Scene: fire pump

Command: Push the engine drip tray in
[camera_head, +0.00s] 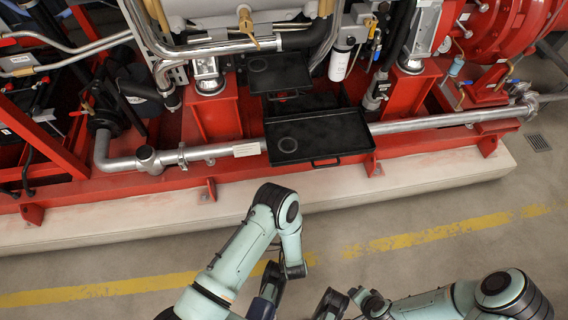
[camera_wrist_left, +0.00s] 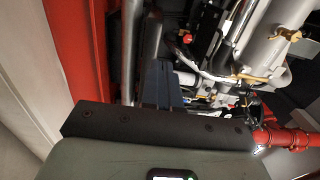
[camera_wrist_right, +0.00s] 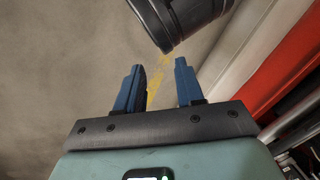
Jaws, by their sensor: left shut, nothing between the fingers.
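The engine drip tray (camera_head: 318,137) is a shallow black rectangular tray with a handle bar along its front edge. In the head view it sticks out from the red engine base, over the silver pipe. My left gripper (camera_wrist_left: 160,62) is shut and empty, its blue fingers together in the left wrist view, facing the pipework; I cannot make out the tray there. My right gripper (camera_wrist_right: 157,72) is open and empty in the right wrist view, over the floor. In the head view both arms are in front of the plinth, apart from the tray.
A smaller black tray (camera_head: 278,73) sits higher behind the drip tray. The silver pipe (camera_head: 430,123) runs along the red base frame. A pale concrete plinth (camera_head: 400,180) edges the base. The floor with a yellow line (camera_head: 430,232) is clear in front.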

